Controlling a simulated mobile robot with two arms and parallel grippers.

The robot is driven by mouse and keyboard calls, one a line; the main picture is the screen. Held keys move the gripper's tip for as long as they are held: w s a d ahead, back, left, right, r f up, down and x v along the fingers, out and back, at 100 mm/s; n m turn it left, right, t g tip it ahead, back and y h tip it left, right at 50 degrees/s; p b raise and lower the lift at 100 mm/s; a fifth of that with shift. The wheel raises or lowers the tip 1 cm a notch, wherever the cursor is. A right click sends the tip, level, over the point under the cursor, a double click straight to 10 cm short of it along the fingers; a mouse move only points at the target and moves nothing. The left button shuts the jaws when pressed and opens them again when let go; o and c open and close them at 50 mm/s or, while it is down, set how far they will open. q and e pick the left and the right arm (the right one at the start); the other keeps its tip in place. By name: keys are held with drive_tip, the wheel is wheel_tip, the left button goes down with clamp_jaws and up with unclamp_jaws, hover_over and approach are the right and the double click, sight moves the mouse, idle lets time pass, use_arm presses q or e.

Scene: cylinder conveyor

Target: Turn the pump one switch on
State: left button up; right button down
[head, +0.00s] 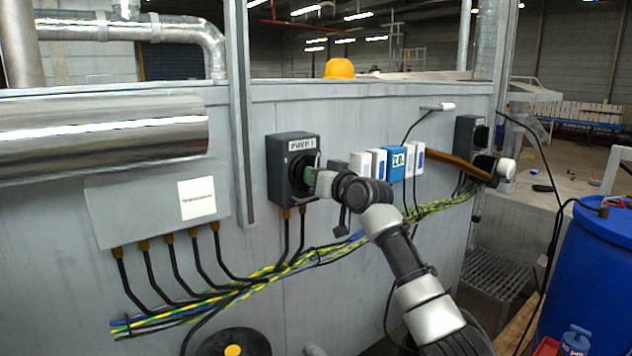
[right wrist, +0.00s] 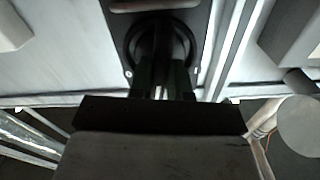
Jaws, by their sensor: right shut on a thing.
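The pump one switch (head: 292,160) is a dark grey box on the grey wall panel, left of centre in the head view. Its label reads like "PUMP 1". A black rotary knob is on its front. My right gripper (head: 309,178) is at the knob, shut on it. In the right wrist view, the two fingers of my right gripper (right wrist: 164,84) are on either side of the upright knob (right wrist: 163,45) inside a round dark ring. The fingers and wrist partly hide the knob in the head view. My left gripper is not in view.
Left of the switch is a grey junction box (head: 150,207) with cables below. Right are small white and blue modules (head: 397,163), then another dark switch box (head: 470,138). Striped cables (head: 270,275) run below. A blue barrel (head: 590,270) stands at the far right.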

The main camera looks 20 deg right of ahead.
drive_tip(key=shift+f+n, duration=0.1)
drive_tip(key=shift+n, duration=0.8)
drive_tip(key=c, duration=1.1)
unclamp_jaws()
drive_tip(key=shift+o, duration=0.2)
drive_tip(key=shift+s, duration=0.1)
drive_tip(key=b+v, duration=0.3)
drive_tip(key=v, duration=0.7)
drive_tip(key=shift+s+d+b, duration=0.2)
drive_tip(key=shift+s+b, duration=0.1)
